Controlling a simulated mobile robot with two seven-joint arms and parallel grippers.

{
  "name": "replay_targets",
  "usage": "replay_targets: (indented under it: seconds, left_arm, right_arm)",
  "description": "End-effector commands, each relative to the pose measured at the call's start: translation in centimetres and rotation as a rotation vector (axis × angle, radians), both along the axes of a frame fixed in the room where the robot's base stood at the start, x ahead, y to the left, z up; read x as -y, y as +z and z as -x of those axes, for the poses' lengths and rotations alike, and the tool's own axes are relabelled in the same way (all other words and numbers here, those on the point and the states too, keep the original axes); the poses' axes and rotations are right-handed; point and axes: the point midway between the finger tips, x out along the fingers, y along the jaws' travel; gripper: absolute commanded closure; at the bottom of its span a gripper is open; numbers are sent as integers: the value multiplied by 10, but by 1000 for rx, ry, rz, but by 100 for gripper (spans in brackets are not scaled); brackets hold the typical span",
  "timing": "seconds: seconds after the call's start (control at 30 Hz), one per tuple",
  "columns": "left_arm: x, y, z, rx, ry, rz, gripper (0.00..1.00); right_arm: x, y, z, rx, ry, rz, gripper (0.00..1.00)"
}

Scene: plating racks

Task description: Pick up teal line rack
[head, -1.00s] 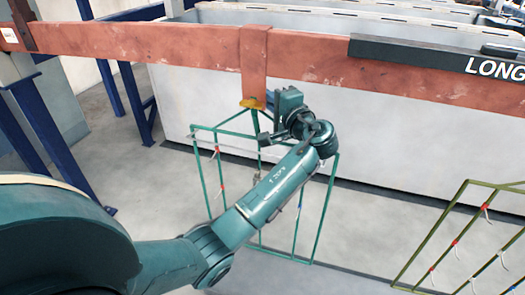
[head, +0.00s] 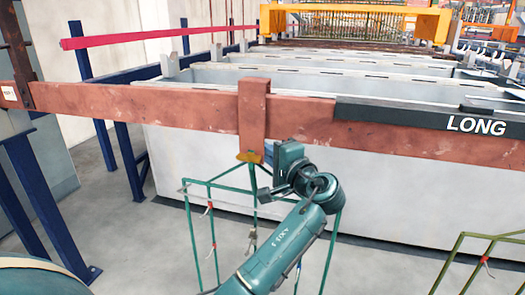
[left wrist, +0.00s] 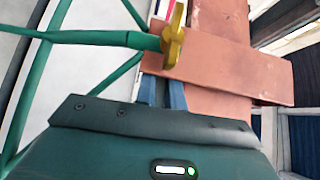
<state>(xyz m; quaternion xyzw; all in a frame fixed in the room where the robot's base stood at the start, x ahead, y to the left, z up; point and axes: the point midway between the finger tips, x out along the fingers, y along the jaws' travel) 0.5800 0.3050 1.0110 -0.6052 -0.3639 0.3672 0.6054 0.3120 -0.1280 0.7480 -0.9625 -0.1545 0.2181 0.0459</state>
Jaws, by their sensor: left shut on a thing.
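The teal line rack (head: 211,228) hangs upright from the copper-coloured bar (head: 190,98) in the head view. Its yellow hook (head: 249,157) sits at the lower end of a copper bracket (head: 252,120). My left gripper (head: 268,152) is at the top of the rack, just right of the hook, and is shut on the rack. In the left wrist view the blue-grey fingers (left wrist: 165,92) reach up by the yellow hook (left wrist: 173,35) and the teal bar (left wrist: 95,38); the exact contact is hidden. My left arm covers part of the rack. My right gripper is not in view.
An olive rack (head: 461,245) with red-marked clips hangs at the lower right. A black strip marked LONG (head: 430,120) lies along the bar. Pale tanks (head: 330,77) stand behind it, and blue posts (head: 128,160) stand at left.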

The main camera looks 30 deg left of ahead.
Motion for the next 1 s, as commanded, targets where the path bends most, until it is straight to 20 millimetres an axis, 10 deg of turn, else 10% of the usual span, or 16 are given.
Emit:
replay_targets:
  seconds: [0.6,1.0]
  left_arm:
    - [105,9,55,20,-5,-8,100]
    - [132,11,69,19,-3,-10,100]
  right_arm:
    - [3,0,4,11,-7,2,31]
    - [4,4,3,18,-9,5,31]
